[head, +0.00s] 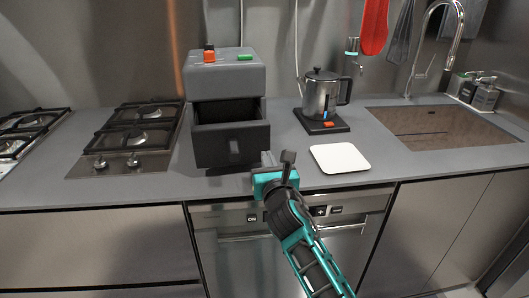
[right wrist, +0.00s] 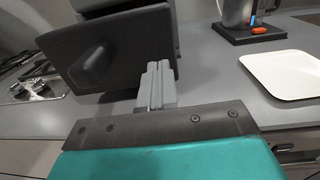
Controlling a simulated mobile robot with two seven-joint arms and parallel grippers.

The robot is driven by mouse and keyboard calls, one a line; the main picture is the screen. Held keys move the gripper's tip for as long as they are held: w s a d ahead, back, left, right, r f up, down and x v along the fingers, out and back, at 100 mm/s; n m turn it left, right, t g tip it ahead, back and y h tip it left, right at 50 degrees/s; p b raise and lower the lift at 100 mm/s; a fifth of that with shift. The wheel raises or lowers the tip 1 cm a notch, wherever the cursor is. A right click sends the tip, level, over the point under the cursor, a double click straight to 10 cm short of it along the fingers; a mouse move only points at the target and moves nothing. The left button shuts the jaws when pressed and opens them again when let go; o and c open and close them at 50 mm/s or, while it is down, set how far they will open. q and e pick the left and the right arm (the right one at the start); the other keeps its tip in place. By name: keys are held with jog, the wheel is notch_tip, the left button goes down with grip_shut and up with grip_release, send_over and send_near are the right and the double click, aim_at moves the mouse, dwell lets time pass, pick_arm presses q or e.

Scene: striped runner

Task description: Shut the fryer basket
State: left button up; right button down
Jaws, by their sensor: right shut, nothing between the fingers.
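The fryer (head: 226,75) is a dark grey box on the counter, with red and green controls on top. Its basket (head: 250,142) is pulled out toward me, and its dark hollow shows from above. In the right wrist view the basket front (right wrist: 125,40) fills the upper left, with its handle (right wrist: 90,68) left of the fingers. My right gripper (head: 287,160) is shut and empty, just right of the basket front. Its fingers (right wrist: 157,84) overlap the front's lower right part in the wrist view; I cannot tell if they touch. My left gripper is out of view.
A kettle (head: 321,94) stands on a dark base right of the fryer. A white board (head: 340,158) lies at the counter's front edge, close to my right gripper. Gas burners (head: 133,135) are on the left, a sink (head: 430,128) on the right.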

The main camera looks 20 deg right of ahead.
aim_at(262, 145)
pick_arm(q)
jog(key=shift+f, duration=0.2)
pick_arm(e)
jog(key=shift+x, duration=2.05)
